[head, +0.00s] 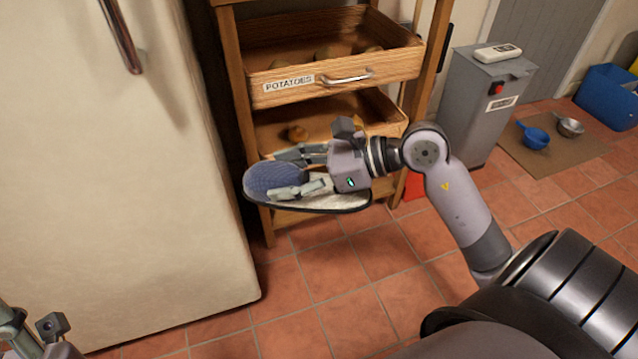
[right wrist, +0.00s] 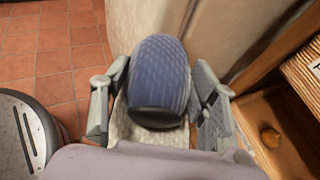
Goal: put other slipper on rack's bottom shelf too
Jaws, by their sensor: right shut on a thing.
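A slipper with a blue quilted toe and pale fleecy insole (head: 272,178) is held level in my right gripper (head: 294,172), in front of the wooden rack (head: 243,110). In the right wrist view the slipper (right wrist: 158,75) sits between the two fingers (right wrist: 160,108), which are shut on its sides. The rack's bottom shelf (head: 290,218) shows only in part, low behind the slipper. No second slipper is visible; the held slipper and my arm hide much of the lower rack. My left gripper (head: 32,330) is partly in view at the lower left corner; its fingers are cut off.
The rack's upper drawer (head: 290,95), labelled POTATOES, sticks out above my gripper. A lower tray (head: 268,138) holds a potato. A cream fridge (head: 120,200) stands close on the left, a grey bin (head: 480,105) on the right. The tiled floor (head: 330,280) in front is clear.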

